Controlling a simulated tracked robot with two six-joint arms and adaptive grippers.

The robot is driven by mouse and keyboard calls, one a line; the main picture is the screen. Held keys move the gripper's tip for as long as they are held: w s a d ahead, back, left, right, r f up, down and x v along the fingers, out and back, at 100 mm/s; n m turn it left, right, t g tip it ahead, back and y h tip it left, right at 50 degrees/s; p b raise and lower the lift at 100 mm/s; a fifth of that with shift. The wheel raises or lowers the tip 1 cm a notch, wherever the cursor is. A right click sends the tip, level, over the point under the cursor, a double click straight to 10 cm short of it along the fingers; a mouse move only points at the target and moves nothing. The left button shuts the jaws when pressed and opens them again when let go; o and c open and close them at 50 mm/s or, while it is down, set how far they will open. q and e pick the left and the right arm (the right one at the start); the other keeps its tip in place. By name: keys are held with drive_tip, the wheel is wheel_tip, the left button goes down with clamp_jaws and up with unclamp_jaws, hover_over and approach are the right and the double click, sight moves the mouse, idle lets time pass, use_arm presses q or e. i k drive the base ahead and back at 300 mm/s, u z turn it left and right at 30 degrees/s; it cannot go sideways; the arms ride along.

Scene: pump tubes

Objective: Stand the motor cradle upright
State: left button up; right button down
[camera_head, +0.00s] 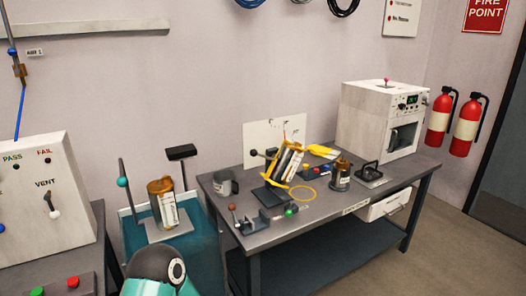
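What looks like the motor cradle (289,161) is a yellow frame with silver and dark cylindrical parts inside. It leans to the right on the workbench, at a dark square base (270,196); whether it is fixed to this base I cannot tell. Neither of my grippers can be made out in the head view. A teal and dark grey rounded part at the bottom edge, left of centre, looks like a link of my own arm.
The workbench (335,207) also holds a grey mug (224,184), a yellow ring (303,193), an orange-topped canister (340,177) and a white machine (372,118). Another orange-topped canister (163,204) stands left of the bench. A panel box (40,190) is far left.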

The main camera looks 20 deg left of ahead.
sight(254, 152)
drive_tip(key=i, duration=0.9)
drive_tip(key=u, duration=0.05)
